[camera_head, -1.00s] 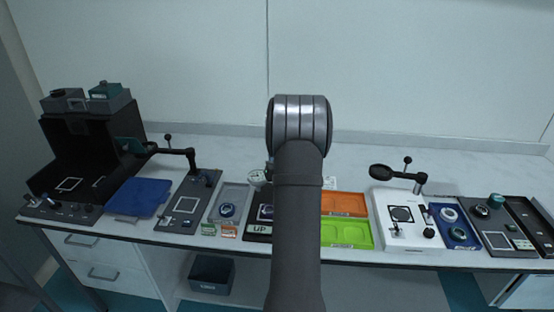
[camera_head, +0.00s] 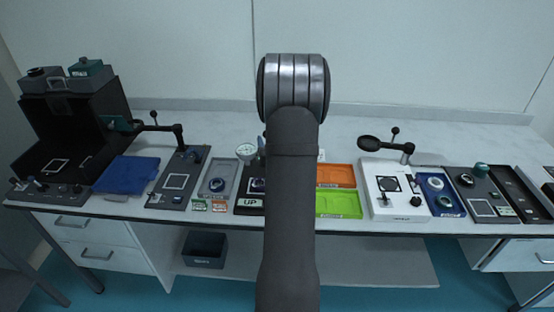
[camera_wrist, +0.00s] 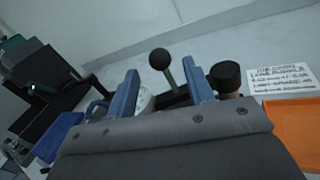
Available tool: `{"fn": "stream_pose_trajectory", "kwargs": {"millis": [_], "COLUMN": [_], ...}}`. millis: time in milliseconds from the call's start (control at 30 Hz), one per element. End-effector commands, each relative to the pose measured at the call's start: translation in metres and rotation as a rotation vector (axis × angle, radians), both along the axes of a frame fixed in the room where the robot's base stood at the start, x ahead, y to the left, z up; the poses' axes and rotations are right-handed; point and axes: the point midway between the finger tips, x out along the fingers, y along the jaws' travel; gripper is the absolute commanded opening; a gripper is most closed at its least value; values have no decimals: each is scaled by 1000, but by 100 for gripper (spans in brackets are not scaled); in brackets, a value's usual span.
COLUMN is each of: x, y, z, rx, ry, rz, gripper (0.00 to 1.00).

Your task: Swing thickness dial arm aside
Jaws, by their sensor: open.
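The thickness gauge station (camera_head: 247,185) is a dark base with a white "UP" label, left of my arm in the head view. Its white round dial (camera_head: 246,151) stands above the base; my arm hides the rest. In the wrist view my gripper (camera_wrist: 160,72) is open, with two blue fingers apart. A black ball knob on a thin stem (camera_wrist: 160,59) shows between the fingers, apparently untouched, rising from a dark bar (camera_wrist: 178,97). The white dial (camera_wrist: 146,101) is partly hidden behind the left finger. A black cylindrical knob (camera_wrist: 225,77) is close beside the right finger.
An orange tray (camera_head: 335,175) and a green tray (camera_head: 338,204) lie right of the station; a grey tray (camera_head: 218,180) lies left. A printed card (camera_wrist: 283,79) lies behind the orange tray. Other swing arms stand left (camera_head: 155,128) and right (camera_head: 385,144). The rear bench strip is clear.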

Motion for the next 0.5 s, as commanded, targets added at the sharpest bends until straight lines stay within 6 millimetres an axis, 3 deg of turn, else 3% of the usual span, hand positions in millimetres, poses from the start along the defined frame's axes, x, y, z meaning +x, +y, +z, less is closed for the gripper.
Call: {"fn": "stream_pose_trajectory", "kwargs": {"millis": [100, 300, 500], "x": [-30, -71, -94], "y": [-11, -25, -32], "z": [0, 0, 0], "rx": [2, 0, 0], "ry": [1, 2, -1], "rz": [-3, -3, 0], "gripper": [48, 48, 48]}}
